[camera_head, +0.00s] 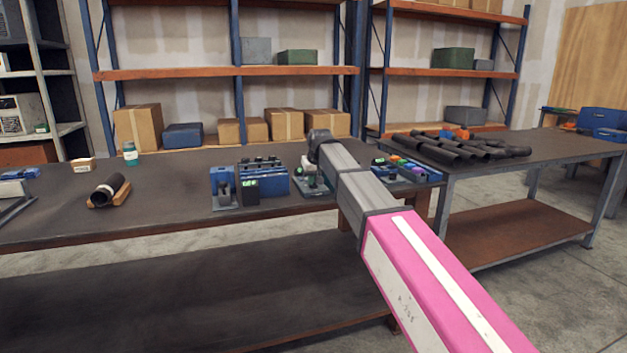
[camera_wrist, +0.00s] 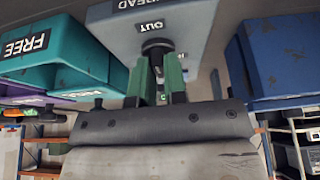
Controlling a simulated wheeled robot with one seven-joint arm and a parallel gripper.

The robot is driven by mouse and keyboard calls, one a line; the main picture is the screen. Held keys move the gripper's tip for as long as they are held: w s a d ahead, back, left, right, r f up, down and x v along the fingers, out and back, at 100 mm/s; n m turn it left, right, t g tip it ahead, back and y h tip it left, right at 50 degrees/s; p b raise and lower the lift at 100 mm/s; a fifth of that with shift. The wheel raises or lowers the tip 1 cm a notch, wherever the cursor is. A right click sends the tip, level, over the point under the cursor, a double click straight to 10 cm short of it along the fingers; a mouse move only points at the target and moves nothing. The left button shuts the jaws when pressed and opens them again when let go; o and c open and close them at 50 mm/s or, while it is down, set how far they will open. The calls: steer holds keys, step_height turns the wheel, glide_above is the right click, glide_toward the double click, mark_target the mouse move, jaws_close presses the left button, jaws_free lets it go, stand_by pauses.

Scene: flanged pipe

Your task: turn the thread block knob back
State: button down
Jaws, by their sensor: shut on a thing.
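The thread block is a grey-blue block (camera_wrist: 190,30) at the top middle of the wrist view, with white lettering reading "OUT" and part of "THREAD". Its dark round knob (camera_wrist: 157,46) stands out from the face below the "OUT" label. My gripper (camera_wrist: 160,72) has its two green fingers closed on the knob, one on each side. The fingers hide part of the knob, and I cannot tell how far it is turned. In the head view my arm reaches to the workbench (camera_head: 110,224), and its end largely covers the block there.
In the wrist view a teal bin marked "FREE" (camera_wrist: 60,50) is close on the left and a blue block (camera_wrist: 285,55) on the right. In the head view a blue rack (camera_head: 265,181) stands left of my arm. A dark pipe (camera_head: 108,190) lies further left, with clear bench between.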

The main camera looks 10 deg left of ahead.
steer(key=shift+f, duration=0.15)
steer(key=c, duration=1.2)
jaws_free()
steer(key=shift+o, duration=0.2)
steer(key=v, duration=1.1)
steer(key=shift+w, duration=0.15)
